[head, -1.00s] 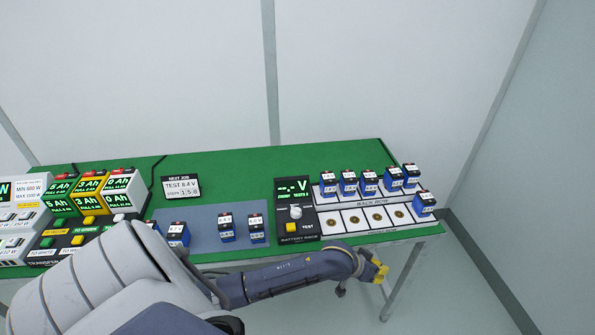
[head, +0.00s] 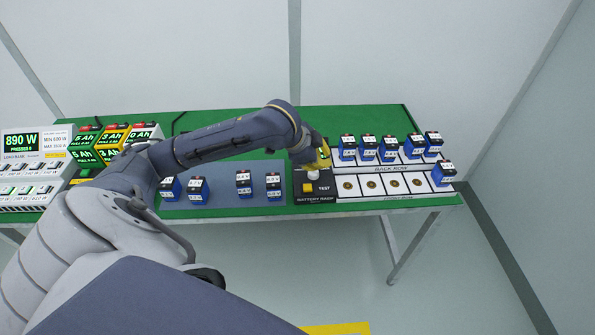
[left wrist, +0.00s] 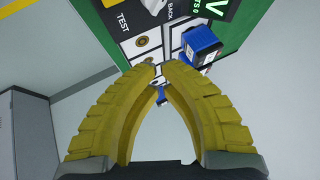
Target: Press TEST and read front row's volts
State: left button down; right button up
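The black battery rack tester (head: 318,196) stands at the left end of the rack, with a yellow TEST button (head: 308,188) and a white knob (head: 313,174). My left gripper (head: 323,160) is above its back part, behind the button, and hides the volts display in the head view. The left wrist view shows only a green "V" (left wrist: 216,8) of the display; no digits show. The yellow fingers (left wrist: 157,66) come together at their tips, holding nothing. The front row (head: 395,184) has one blue battery (head: 443,173) at its right end and several empty slots. My right gripper is out of view.
Several blue batteries (head: 368,148) stand in the back row. More batteries (head: 244,183) stand on a grey-blue mat (head: 220,197) left of the tester. The load bank (head: 22,141) at far left reads 890 W. My left arm crosses over the mat.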

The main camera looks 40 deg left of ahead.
aim_at(308, 188)
pick_arm(q)
jog(key=shift+s+a+r+m, duration=0.15)
jog(key=shift+s+a+r, duration=0.2)
jog(key=shift+a, duration=0.15)
jog(key=shift+s+a+r+m, duration=0.15)
jog(key=shift+s+a+r, duration=0.15)
jog(key=shift+a, duration=0.2)
jog(key=shift+f, duration=4.4)
jog(key=shift+f, duration=0.1)
jog(key=shift+f, duration=0.35)
jog(key=shift+f, duration=0.4)
jog(key=shift+r, duration=0.85)
